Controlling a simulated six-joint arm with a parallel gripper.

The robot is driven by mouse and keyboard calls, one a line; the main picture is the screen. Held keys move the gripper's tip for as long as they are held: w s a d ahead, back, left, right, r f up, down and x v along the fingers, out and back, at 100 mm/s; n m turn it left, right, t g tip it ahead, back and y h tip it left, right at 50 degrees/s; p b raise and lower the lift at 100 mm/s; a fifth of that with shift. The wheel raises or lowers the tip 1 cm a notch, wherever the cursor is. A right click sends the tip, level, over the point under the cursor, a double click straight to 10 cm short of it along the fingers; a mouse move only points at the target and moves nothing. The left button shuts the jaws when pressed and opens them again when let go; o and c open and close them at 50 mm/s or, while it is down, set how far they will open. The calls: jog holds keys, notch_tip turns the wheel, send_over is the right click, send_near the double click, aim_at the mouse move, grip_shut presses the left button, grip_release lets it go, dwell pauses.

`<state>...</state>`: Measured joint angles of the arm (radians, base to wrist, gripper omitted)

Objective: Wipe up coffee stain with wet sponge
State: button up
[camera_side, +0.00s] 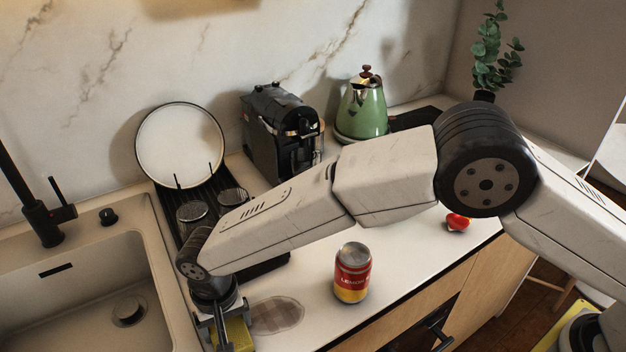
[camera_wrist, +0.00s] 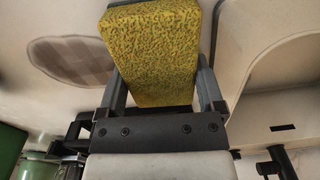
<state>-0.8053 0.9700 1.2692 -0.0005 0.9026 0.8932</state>
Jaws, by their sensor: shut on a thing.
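My gripper (camera_side: 222,323) is at the counter's edge beside the sink, pointing down. It is shut on a yellow sponge (camera_side: 239,335), which my fingers partly cover in the side view. In the wrist view the sponge (camera_wrist: 152,52) sits between the two fingers of my gripper (camera_wrist: 160,85), its speckled yellow face in full sight. The coffee stain (camera_side: 277,315) is a greyish-brown, rounded patch on the counter, just right of the sponge in the side view. It also shows left of the sponge in the wrist view (camera_wrist: 72,62).
The sink (camera_side: 90,290) lies left of my gripper. A red and yellow can (camera_side: 352,273) stands right of the stain. A dark drying rack (camera_side: 262,266) with glasses and a plate (camera_side: 181,146) is behind. A coffee machine (camera_side: 279,130), green kettle (camera_side: 363,108) and small red object (camera_side: 457,222) stand farther right.

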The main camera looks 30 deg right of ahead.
aim_at(299, 295)
jog(key=shift+w+d, duration=0.2)
jog(key=shift+w, duration=0.05)
jog(key=shift+d, duration=6.9)
jog(key=shift+s+a, duration=0.1)
jog(key=shift+a, duration=6.95)
jog(key=shift+r, duration=4.1)
